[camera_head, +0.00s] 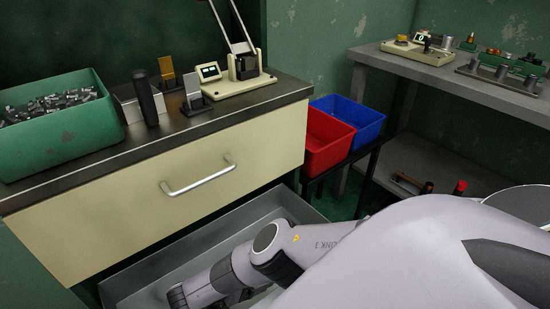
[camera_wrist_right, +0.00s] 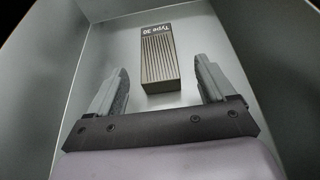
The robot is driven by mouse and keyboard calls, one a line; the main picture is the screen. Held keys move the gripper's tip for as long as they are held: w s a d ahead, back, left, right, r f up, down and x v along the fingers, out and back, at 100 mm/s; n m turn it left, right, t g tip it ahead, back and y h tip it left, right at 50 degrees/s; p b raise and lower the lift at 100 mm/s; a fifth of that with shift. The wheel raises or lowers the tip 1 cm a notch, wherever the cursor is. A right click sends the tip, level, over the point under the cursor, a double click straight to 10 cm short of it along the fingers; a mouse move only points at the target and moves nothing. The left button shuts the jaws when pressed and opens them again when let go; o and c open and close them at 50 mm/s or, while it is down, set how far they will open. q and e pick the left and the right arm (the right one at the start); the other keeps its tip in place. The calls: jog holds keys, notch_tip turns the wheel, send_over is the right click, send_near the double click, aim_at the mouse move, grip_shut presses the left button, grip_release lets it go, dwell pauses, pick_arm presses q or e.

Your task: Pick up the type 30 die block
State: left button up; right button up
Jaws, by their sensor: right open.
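The type 30 die block (camera_wrist_right: 168,60) is a tan-grey ribbed block with "Type 30" printed on its far end, upside down in the right wrist view. It lies on the floor of the open grey drawer (camera_head: 150,271). My right gripper (camera_wrist_right: 165,85) is open, with its two fingers apart. The block shows between and just beyond the fingertips, and no finger visibly touches it. In the head view my right arm reaches down into the drawer, and its fingers and the block are hidden. My left gripper does not show.
The drawer walls (camera_wrist_right: 250,50) stand around the gripper. A closed cream drawer (camera_head: 170,190) with a metal handle is above. A green bin of metal parts (camera_head: 65,145) stands on the bench top. Red (camera_head: 325,150) and blue (camera_head: 355,125) bins are to the right.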

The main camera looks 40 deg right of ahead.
jog(key=x, duration=0.7)
jog(key=shift+w+d, duration=0.1)
grip_shut()
jog(key=shift+w+r, duration=0.1)
jog(key=shift+r, duration=0.05)
